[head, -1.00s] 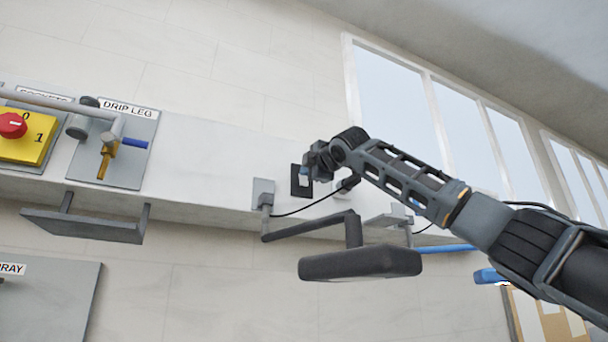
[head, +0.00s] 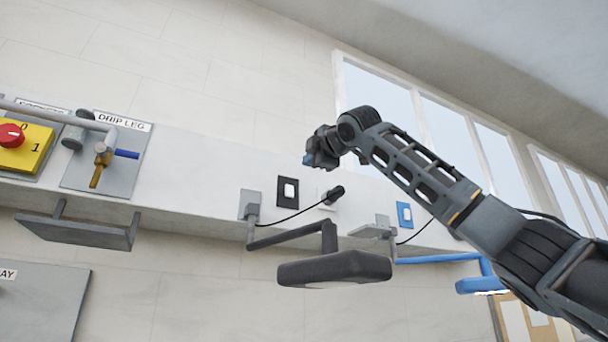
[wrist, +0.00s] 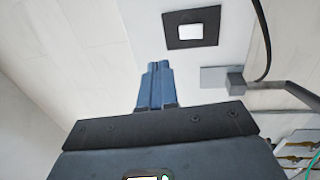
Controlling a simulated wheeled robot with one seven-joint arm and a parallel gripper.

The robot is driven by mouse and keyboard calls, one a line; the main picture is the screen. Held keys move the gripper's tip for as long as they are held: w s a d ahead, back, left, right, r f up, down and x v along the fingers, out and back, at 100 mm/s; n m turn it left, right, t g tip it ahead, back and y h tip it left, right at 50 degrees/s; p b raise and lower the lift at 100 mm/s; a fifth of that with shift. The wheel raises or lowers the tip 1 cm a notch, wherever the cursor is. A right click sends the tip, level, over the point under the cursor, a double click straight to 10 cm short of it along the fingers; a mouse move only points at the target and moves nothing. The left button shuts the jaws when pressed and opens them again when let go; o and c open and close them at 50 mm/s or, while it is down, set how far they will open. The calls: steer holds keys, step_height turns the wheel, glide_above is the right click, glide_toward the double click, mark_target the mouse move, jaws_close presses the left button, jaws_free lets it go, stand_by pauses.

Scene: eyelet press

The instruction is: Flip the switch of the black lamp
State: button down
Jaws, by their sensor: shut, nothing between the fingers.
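The black lamp (head: 335,268) hangs from a dark jointed arm below the wall panel in the head view, with a pale patch on its underside. Its apparent switch, a black plate with a white rocker (head: 287,192), is on the panel above the lamp's grey mount. The switch also shows in the wrist view (wrist: 191,22), uncovered. My gripper (head: 308,160) is up and right of the switch in the head view, apart from it. Its blue fingers (wrist: 158,66) are shut and empty, below and left of the switch in the wrist view. I cannot tell the rocker's tilt.
A blue switch (head: 404,215) and a blue lamp (head: 478,285) are to the right. A black plug (head: 333,195) with a cable sits between the switches. A yellow box with a red knob (head: 12,134) and the drip leg valve (head: 103,160) are at left.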

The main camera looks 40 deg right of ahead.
steer(key=shift+s+a+r+b, duration=0.15)
steer(key=shift+s+a, duration=0.05)
steer(key=shift+s, duration=0.6)
steer(key=shift+s+a+r+b, duration=0.15)
steer(key=shift+s+a, duration=0.05)
steer(key=shift+s, duration=0.55)
